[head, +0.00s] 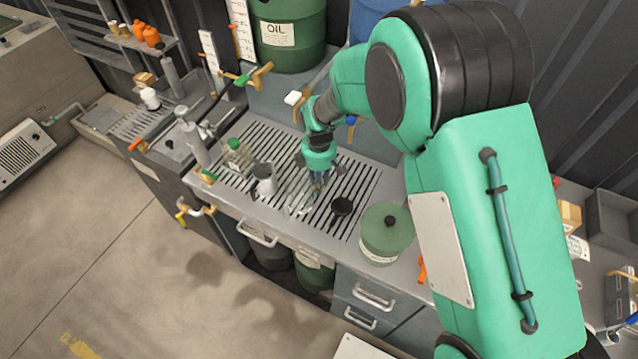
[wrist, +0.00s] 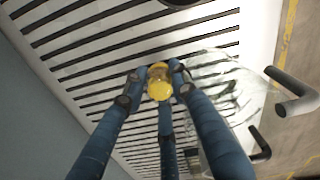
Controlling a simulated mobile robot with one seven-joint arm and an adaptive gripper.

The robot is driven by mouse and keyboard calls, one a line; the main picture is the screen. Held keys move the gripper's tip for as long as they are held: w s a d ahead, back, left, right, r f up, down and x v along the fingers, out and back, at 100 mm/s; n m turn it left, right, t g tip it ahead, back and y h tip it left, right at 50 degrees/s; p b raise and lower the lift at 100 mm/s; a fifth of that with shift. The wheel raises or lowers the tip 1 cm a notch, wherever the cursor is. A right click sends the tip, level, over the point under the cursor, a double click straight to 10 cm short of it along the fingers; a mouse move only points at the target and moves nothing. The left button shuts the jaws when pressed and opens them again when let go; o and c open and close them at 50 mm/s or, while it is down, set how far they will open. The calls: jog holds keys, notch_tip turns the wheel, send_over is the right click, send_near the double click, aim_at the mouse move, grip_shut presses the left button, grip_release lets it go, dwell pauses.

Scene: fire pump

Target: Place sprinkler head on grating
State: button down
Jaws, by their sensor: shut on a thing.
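My gripper (head: 319,183) hangs low over the grating, near its middle. In the wrist view its blue fingers are shut on a yellow brass sprinkler head (wrist: 159,84), seen end-on between the fingertips. The grating (wrist: 62,62) is a pale surface with long dark slots; in the head view the grating (head: 357,181) is set in the steel counter. The sprinkler head is mostly hidden by my fingers in the head view. I cannot tell whether it touches the grating.
A clear glass vessel (head: 299,197) stands close beside my gripper. A dark round cup (head: 342,205), a grey mug (head: 264,180) and a clear green-capped bottle (head: 237,155) are also on the grating. A green canister (head: 385,236) stands at its right end.

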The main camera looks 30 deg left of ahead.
jog(key=shift+f, duration=0.25)
jog(key=shift+f, duration=0.15)
jog(key=c, duration=1.4)
grip_release()
notch_tip(320, 180, up, 12)
jog(key=shift+r+p, duration=0.15)
jog(key=shift+p, duration=0.7)
